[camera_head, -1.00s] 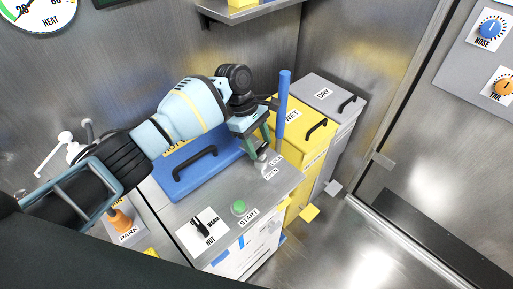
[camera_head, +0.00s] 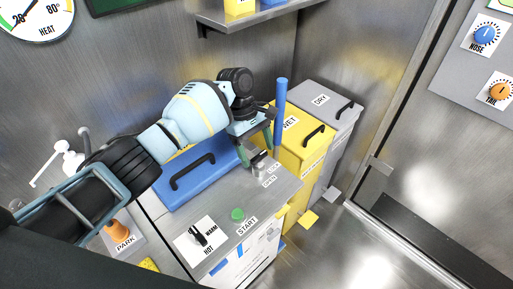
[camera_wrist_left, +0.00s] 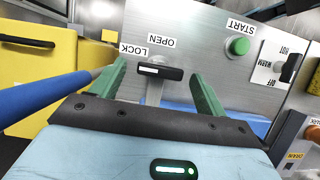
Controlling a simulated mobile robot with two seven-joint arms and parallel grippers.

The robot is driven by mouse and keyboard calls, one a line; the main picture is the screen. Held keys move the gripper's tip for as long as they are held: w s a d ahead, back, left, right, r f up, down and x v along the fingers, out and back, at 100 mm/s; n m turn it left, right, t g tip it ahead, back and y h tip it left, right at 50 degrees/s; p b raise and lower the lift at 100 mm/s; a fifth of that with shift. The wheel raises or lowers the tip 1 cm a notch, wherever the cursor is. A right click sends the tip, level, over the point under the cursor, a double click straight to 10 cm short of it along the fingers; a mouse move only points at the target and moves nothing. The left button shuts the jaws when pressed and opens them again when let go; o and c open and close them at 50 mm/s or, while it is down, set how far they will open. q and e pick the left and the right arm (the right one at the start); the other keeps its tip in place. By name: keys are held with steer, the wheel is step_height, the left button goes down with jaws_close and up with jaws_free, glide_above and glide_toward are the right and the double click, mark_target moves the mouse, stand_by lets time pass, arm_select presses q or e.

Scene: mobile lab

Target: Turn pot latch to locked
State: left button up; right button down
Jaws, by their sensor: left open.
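The pot latch is a small dark handle with a white mark on a metal post, on the steel top beside the blue lid (camera_head: 190,178). In the left wrist view the latch (camera_wrist_left: 172,74) lies crosswise between the two green fingers of my left gripper (camera_wrist_left: 158,72). The gripper is open, with a gap on both sides of the handle. In the head view the gripper (camera_head: 256,150) is over the latch (camera_head: 258,166). The LOCK label (camera_wrist_left: 132,49) and OPEN label (camera_wrist_left: 165,40) are beside it. My right gripper is not in view.
A blue upright bar (camera_head: 280,112) stands close to the gripper's right. Yellow WET bin (camera_head: 300,150) and grey DRY bin (camera_head: 338,115) are beyond it. The green START button (camera_head: 238,214) and WARM/HOT knob (camera_head: 198,236) are nearer the front.

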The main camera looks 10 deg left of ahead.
mark_target(250, 155)
arm_select(q)
steer(key=v, duration=0.7)
steer(key=shift+a+r, duration=0.2)
steer(key=shift+r, duration=0.15)
steer(key=shift+f, duration=0.1)
